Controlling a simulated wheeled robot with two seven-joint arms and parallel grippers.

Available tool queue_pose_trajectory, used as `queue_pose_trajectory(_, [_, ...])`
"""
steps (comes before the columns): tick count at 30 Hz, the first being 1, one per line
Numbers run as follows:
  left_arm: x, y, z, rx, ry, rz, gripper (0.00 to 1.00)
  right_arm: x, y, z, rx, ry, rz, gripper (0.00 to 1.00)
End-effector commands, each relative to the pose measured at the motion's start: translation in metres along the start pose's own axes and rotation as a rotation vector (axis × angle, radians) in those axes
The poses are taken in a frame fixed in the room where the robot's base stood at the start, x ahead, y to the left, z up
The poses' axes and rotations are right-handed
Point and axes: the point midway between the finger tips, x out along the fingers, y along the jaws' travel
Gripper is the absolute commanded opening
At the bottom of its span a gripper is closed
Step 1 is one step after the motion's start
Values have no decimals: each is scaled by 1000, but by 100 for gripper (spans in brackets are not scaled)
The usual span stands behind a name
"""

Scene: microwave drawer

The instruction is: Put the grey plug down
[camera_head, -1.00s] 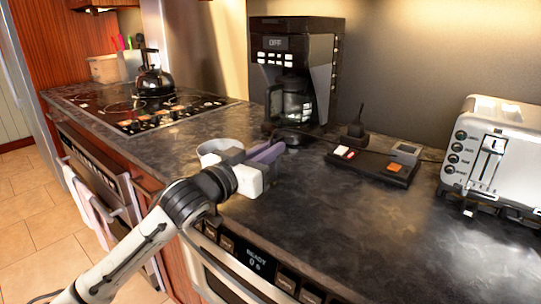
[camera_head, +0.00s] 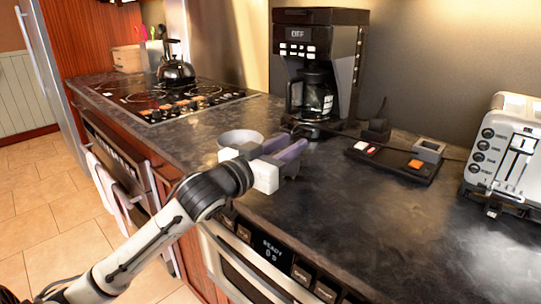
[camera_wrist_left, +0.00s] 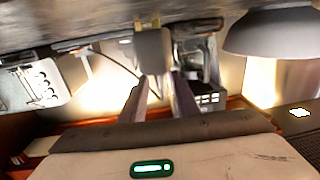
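My left gripper (camera_head: 294,150) reaches in from the left over the counter's front edge, near a pale round bowl (camera_head: 240,138). In the left wrist view, which looks inverted, the grey plug (camera_wrist_left: 152,47) sits at the tips of the left gripper's two purplish fingers (camera_wrist_left: 160,82), its metal prongs pointing away from the hand. The fingers look closed on its back end. In the head view the plug is hard to tell from the fingers. The plug appears clear of the counter, though the exact gap cannot be told. My right gripper is out of view.
A coffee maker (camera_head: 318,65) stands behind the gripper. A black power strip (camera_head: 394,163) with red and orange switches and a grey socket block (camera_head: 428,150) lies right of it. A toaster (camera_head: 507,150) is far right. The dark counter (camera_head: 370,215) in front is clear.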

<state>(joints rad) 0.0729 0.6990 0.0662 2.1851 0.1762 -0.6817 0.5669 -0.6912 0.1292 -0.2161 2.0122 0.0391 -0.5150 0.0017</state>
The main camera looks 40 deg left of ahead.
Motion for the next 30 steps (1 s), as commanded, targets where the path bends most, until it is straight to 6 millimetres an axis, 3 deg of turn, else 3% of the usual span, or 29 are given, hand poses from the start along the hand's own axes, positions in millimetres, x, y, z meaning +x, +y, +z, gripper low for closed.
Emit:
queue_pose_trajectory(13, [-84, 1, 2, 2, -4, 0, 28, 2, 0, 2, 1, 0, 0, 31])
queue_pose_trajectory(21, [-107, 0, -1, -1, -2, 0, 28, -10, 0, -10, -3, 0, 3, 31])
queue_pose_trajectory(30, [-111, 0, 0, 2, 1, 1, 28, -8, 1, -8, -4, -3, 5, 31])
